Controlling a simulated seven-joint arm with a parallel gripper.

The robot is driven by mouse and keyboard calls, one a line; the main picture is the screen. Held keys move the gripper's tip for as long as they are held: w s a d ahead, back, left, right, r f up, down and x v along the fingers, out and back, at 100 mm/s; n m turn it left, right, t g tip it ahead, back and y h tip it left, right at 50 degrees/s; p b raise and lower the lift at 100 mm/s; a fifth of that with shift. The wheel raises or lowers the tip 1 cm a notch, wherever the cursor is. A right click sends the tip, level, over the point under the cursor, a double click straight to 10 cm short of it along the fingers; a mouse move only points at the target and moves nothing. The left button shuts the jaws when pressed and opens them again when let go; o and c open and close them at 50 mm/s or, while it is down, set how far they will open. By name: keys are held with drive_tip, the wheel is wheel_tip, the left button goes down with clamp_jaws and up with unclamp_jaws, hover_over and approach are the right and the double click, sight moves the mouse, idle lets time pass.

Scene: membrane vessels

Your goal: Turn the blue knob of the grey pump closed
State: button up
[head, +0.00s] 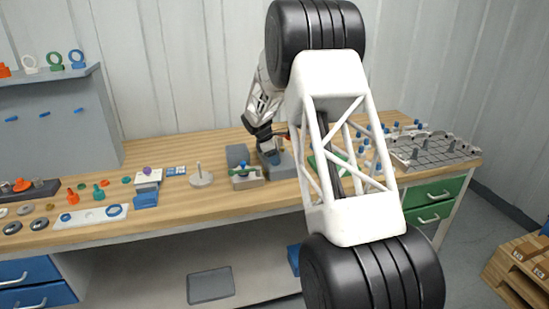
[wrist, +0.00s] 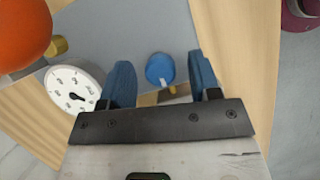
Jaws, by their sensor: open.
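The blue knob (wrist: 160,69) is a small round cap with a pale mark on its lower edge, in the wrist view's middle. It sits at the edge of the grey pump body (wrist: 115,30). My gripper (wrist: 160,61) is open, with one blue finger on each side of the knob. A gap shows between the knob and each finger; I cannot tell the height difference. In the head view my gripper (head: 271,154) is down at the grey pump (head: 286,168), and hides the knob.
A white dial gauge (wrist: 76,90) and an orange ball-shaped part (wrist: 22,32) are close to the left finger. A dark red round part (wrist: 300,14) is at the upper right. The wooden bench (head: 185,195) holds many small fittings and a grey rack (head: 435,150) at right.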

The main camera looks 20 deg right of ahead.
drive_tip(key=c, duration=0.9)
drive_tip(key=shift+m, duration=0.4)
drive_tip(key=m+g, duration=0.1)
drive_tip(key=m, duration=0.1)
drive_tip(key=m+g+y, duration=0.1)
drive_tip(key=m, duration=0.2)
drive_tip(key=shift+w, duration=0.1)
drive_tip(key=m+y, duration=0.1)
drive_tip(key=m, duration=0.2)
drive_tip(key=m+g+y, duration=0.1)
drive_tip(key=m, duration=0.2)
drive_tip(key=shift+d, duration=0.1)
drive_tip(key=shift+w, duration=0.1)
drive_tip(key=o, duration=0.9)
